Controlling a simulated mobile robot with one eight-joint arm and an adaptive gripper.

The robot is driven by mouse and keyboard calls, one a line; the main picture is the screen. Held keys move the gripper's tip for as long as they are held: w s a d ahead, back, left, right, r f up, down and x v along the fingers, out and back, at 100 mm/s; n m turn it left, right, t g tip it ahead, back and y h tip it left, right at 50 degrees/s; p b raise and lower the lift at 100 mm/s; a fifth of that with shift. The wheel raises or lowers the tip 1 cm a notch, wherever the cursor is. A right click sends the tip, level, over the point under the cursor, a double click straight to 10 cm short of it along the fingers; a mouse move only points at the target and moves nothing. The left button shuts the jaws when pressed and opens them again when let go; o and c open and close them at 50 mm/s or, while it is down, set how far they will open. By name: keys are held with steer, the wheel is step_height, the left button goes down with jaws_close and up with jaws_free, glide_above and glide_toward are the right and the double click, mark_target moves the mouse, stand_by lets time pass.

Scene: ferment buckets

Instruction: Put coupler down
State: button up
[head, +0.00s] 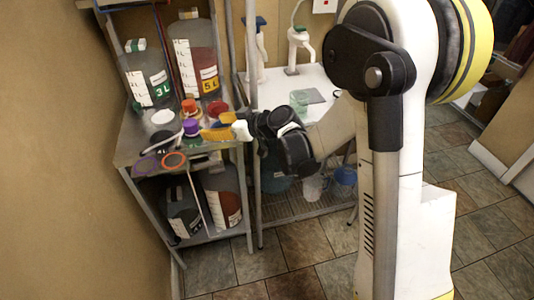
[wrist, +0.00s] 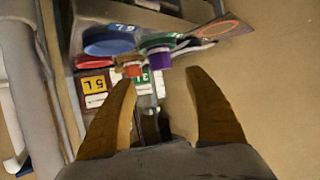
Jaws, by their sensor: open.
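My gripper (head: 209,127) is over the metal shelf top, reaching in from the right. In the wrist view its two tan fingers (wrist: 161,77) are spread apart, with nothing clearly held. A small purple piece (head: 191,127) stands on the shelf just beyond the fingertips; it also shows in the wrist view (wrist: 160,58) in front of the gap. An orange-red piece (head: 189,105) stands behind it and shows near the left fingertip in the wrist view (wrist: 132,70). I cannot tell for certain which piece is the coupler.
Buckets marked 3 L (head: 150,82) and 5 L (head: 197,60) stand at the back. Two more buckets are below. A white counter with pump bottles is to the right.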

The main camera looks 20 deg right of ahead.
steer(key=s+d+r+m+g+h, duration=0.1)
steer(key=s+d+r+m+h, duration=0.1)
steer(key=s, duration=0.8)
steer(key=s+d+r+m+g+h, duration=0.1)
steer(key=s+d+m+h, duration=0.2)
steer(key=s+d, duration=0.4)
steer(key=s+d+r+m+h, duration=0.2)
steer(key=s+d+m+h, duration=0.1)
steer(key=s, duration=1)
steer(key=shift+s+d+r+m+g+h, duration=0.35)
steer(key=shift+d+h, duration=0.25)
steer(key=shift+d, duration=0.35)
